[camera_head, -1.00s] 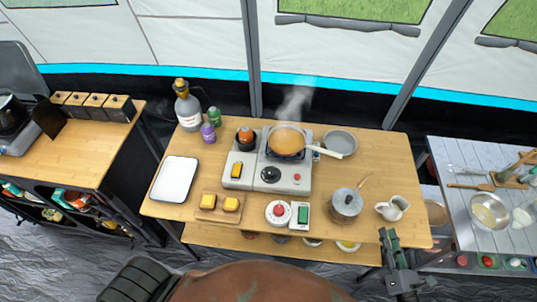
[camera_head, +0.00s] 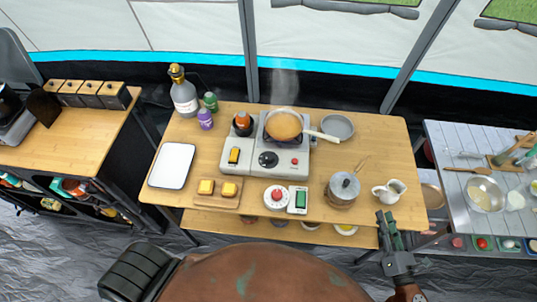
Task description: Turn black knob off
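The black knob (camera_head: 268,159) is on the front middle of the grey portable stove (camera_head: 284,165), on the wooden table. A pan of orange-brown food (camera_head: 284,125) sits on the burner behind the knob, with steam rising. My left gripper is not in view.
A yellow item (camera_head: 234,155) lies on the stove's left side.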

